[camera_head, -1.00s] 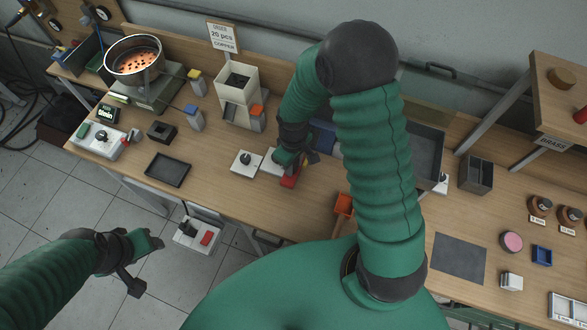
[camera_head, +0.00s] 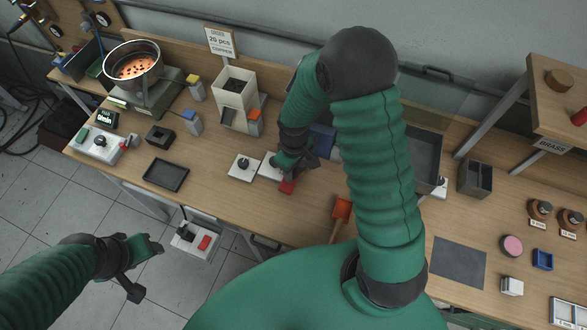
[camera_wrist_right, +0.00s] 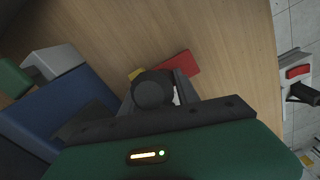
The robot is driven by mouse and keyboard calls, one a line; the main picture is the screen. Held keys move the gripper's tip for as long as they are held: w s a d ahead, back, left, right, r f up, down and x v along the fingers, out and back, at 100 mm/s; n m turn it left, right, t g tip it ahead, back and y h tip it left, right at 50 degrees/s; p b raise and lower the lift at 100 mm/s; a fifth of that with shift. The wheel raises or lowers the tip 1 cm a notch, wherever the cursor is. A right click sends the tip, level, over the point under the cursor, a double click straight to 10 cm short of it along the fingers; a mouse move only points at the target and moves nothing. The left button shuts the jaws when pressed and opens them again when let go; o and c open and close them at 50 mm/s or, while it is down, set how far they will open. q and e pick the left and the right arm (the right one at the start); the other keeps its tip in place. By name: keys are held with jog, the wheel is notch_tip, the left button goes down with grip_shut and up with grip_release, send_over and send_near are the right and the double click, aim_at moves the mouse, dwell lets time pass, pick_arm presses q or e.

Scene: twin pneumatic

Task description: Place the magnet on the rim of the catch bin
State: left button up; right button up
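My right gripper (camera_head: 283,172) is low over the bench, beside a red block (camera_head: 287,186) and a white plate (camera_head: 268,167). In the right wrist view a round black knob (camera_wrist_right: 153,88) sits between its fingers (camera_wrist_right: 157,92), with a gap at the right finger. The red block (camera_wrist_right: 180,66) lies just beyond the fingers, beside a small yellow piece (camera_wrist_right: 137,74). I cannot tell which of these is the magnet. A dark open bin (camera_head: 425,158), partly behind my right arm, may be the catch bin. My left gripper (camera_head: 145,268) hangs off the bench's front, with nothing visible in it.
A blue box (camera_head: 321,138) stands close behind the right gripper. A white plate with a knob (camera_head: 243,167) is to its left, and an orange scoop (camera_head: 341,209) to its right. A black tray (camera_head: 166,175) lies farther left. Bare bench lies in front of the gripper.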

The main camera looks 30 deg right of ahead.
jog(key=shift+s+f, duration=0.2)
jog(key=shift+f, duration=0.05)
jog(key=shift+a, duration=0.2)
